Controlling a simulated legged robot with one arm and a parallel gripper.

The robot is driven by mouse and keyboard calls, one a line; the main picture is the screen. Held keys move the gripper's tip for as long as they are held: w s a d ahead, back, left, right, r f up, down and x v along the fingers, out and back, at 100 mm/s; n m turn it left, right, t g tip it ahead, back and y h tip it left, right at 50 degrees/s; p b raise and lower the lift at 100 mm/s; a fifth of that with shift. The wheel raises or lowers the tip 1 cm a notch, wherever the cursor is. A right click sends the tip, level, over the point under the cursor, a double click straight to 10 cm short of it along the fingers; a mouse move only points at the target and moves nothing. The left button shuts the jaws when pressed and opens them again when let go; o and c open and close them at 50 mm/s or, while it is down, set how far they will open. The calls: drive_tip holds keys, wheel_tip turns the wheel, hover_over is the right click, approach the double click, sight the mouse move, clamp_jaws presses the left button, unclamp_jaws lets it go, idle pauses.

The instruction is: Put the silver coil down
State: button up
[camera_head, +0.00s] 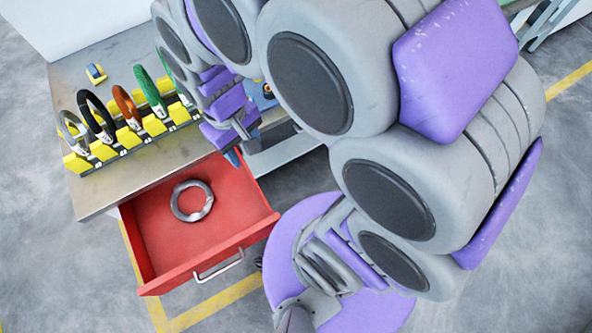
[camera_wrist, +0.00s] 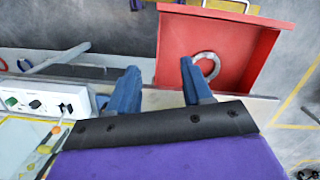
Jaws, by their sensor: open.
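A silver coil (camera_head: 192,201) lies flat on the floor of the open red drawer (camera_head: 165,238), toward its back, apart from the drawer walls. In the wrist view the silver coil (camera_wrist: 208,66) shows partly behind one finger, inside the red drawer (camera_wrist: 215,38). My gripper (camera_wrist: 158,82) is open and empty, with its two blue fingers spread apart. In the head view my gripper (camera_head: 240,152) is partly hidden by my arm and is above the right side of the drawer, apart from the coil.
A metal worktop (camera_head: 97,200) stands above the drawer. A yellow-and-black rack (camera_head: 128,141) on it holds several coils, among them silver, black, orange and green ones. A small blue-and-yellow object (camera_head: 96,74) lies behind the rack. The drawer has a metal handle (camera_head: 218,266) at its front.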

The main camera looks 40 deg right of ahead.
drive_tip(key=s+d+r+m, duration=0.1)
drive_tip(key=s+d+r, duration=0.1)
drive_tip(key=s, duration=0.4)
drive_tip(key=s+d+r+m, duration=0.1)
drive_tip(key=s+d+r, duration=0.1)
drive_tip(key=s, duration=0.4)
drive_tip(key=shift+s+d, duration=0.2)
drive_tip(key=shift+s, duration=0.15)
drive_tip(key=shift+a+f, duration=0.1)
